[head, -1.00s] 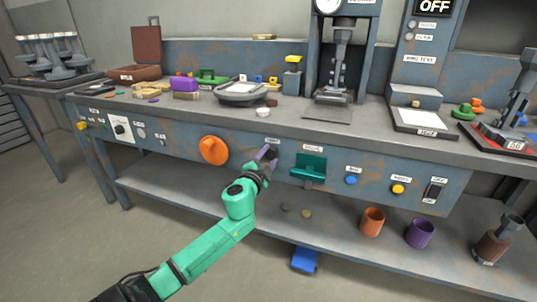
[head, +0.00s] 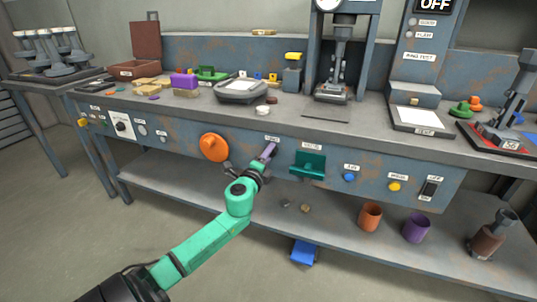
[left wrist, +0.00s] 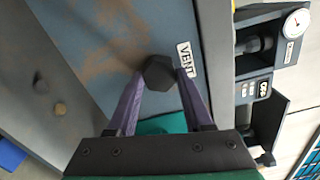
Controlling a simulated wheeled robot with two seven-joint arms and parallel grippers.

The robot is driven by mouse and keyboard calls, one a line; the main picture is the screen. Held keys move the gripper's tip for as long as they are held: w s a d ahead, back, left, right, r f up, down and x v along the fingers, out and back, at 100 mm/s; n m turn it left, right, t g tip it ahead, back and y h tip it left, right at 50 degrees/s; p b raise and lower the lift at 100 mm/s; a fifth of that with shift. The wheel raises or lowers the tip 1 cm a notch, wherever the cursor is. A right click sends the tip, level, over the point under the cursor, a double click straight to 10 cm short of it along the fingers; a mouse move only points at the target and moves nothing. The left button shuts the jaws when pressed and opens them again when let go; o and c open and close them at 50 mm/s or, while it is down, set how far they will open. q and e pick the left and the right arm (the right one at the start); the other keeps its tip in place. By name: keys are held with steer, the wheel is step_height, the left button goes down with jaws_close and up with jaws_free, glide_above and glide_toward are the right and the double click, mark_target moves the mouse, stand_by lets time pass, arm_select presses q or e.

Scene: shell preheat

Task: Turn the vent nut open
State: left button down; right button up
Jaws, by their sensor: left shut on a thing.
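The vent nut (left wrist: 158,73) is a dark hexagonal nut on the front panel, beside the white VENT label (left wrist: 186,60). That label also shows in the head view (head: 272,139), just above my fingertips. My left gripper (head: 270,149) reaches up to the panel on a green arm. In the left wrist view its two purple fingers (left wrist: 160,76) lie on either side of the nut, shut on it. The label's text runs steeply down the wrist picture, so the gripper is rolled relative to the panel. In the head view the fingers hide the nut. My right gripper is not in view.
Left of the nut is a large orange knob (head: 214,148); right of it is a teal bracket (head: 308,165). Blue (head: 349,177) and yellow (head: 394,187) buttons sit further right. The lower shelf holds an orange cup (head: 370,217) and a purple cup (head: 416,228).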

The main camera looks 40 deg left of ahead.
arm_select(q)
steer(key=shift+f+m, duration=0.15)
steer(key=shift+m, duration=0.15)
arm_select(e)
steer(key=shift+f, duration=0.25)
arm_select(q)
steer(key=shift+c, duration=1.5)
jaws_free()
steer(key=shift+s+d, duration=0.1)
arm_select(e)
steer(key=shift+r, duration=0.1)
arm_select(q)
steer(key=v, duration=1.4)
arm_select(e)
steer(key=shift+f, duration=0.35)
